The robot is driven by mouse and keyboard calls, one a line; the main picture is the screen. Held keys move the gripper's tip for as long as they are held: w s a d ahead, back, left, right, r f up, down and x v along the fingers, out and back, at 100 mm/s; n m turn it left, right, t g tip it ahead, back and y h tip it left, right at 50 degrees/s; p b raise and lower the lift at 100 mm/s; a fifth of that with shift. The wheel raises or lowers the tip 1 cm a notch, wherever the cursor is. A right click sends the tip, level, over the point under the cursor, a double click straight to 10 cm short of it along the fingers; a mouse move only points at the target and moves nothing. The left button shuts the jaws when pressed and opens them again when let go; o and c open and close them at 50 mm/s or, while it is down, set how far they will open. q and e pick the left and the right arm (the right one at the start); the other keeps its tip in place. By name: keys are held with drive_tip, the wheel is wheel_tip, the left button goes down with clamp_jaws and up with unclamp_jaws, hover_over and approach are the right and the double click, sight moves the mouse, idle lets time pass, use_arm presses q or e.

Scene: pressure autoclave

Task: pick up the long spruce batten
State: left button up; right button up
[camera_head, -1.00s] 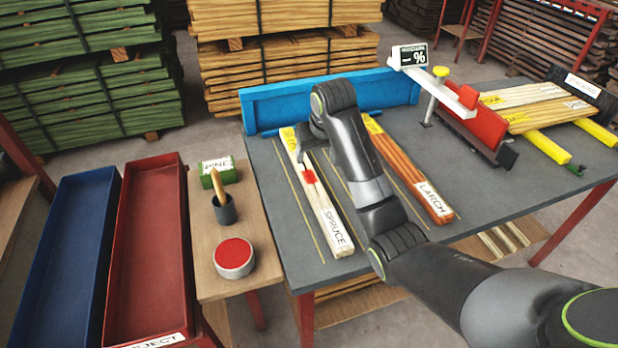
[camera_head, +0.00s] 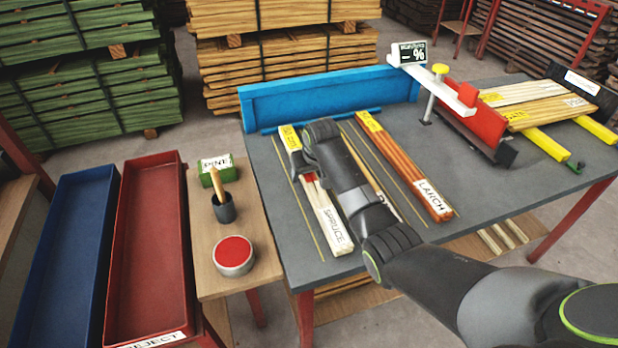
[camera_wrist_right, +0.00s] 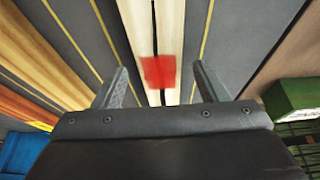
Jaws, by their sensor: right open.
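The long pale spruce batten (camera_head: 328,218) lies on the grey bench, with a white SPRUCE label at its near end and a yellow label at its far end. It also shows in the right wrist view (camera_wrist_right: 171,25), with a dark lengthwise line and a red patch. My right gripper (camera_wrist_right: 158,70) is open above it, one finger on each side of the batten near the red patch. I cannot tell how high the fingertips are. In the head view my right gripper (camera_head: 306,170) and wrist hide part of the batten. My left gripper is not in view.
Orange larch battens (camera_head: 405,172) lie to the right, and another batten is partly hidden under my arm. A blue ledge (camera_head: 330,100) bounds the bench's back. A red-and-white gauge stand (camera_head: 470,120) stands right.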

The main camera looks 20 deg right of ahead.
sight(309, 176)
drive_tip(key=shift+w+f, duration=0.25)
drive_tip(key=shift+f, duration=0.35)
drive_tip(key=c, duration=1.2)
drive_tip(key=shift+r, duration=0.15)
drive_tip(key=shift+c, duration=0.2)
wheel_tip(309, 176, up, 10)
